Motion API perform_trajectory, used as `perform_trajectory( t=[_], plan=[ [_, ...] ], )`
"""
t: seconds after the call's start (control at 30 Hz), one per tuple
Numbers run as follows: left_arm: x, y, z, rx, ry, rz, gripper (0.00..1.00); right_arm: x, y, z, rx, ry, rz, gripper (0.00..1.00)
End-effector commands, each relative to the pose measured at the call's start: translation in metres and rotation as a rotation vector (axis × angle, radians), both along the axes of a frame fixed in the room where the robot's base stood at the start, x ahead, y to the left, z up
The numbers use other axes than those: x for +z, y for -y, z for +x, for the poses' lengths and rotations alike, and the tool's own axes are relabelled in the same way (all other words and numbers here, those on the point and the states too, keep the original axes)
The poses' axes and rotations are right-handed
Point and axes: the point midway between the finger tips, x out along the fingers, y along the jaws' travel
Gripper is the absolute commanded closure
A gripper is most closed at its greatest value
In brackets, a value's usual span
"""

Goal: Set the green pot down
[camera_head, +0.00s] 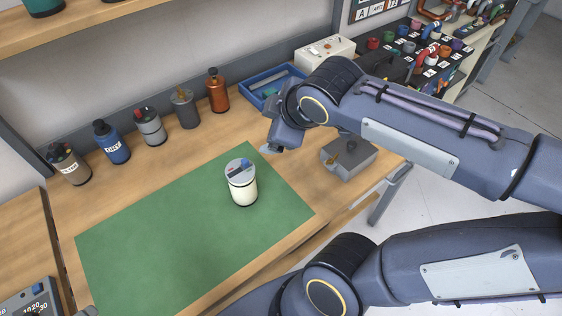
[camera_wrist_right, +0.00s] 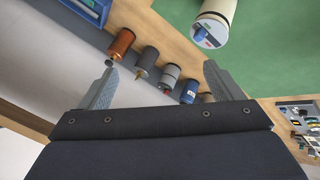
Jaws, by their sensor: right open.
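No pot that I can be sure is the task's green pot is in a gripper. Small coloured pots, one of them green (camera_head: 388,37), stand on the black rack at the back right. My right gripper (camera_head: 270,146) is above the bench, beyond and to the right of the cream can. In the right wrist view its two fingers (camera_wrist_right: 158,83) are wide apart with nothing held between them. My left gripper is not in view.
A cream can (camera_head: 243,188) with a grey lid stands upright on the green mat (camera_head: 150,240); it also shows in the wrist view (camera_wrist_right: 215,20). Several bottles line the wall, ending with a copper one (camera_head: 218,92). A blue tray (camera_head: 262,98) and grey box (camera_head: 350,160) are nearby.

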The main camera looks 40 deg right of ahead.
Motion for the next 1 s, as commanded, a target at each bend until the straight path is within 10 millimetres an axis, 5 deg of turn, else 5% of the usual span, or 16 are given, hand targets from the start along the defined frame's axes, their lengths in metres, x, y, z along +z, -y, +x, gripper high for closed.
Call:
perform_trajectory(
  t=[0.1,0.3,1.0],
  plan=[
    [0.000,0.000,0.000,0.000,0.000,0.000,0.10,-0.038,-0.023,-0.055,-0.291,-0.121,0.378,0.14],
    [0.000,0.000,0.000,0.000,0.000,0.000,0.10,-0.065,-0.060,-0.100,-0.581,-0.265,0.752,0.14],
    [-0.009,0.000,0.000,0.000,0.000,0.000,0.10,-0.077,-0.068,-0.106,-0.633,-0.293,0.820,0.14]
  ],
)
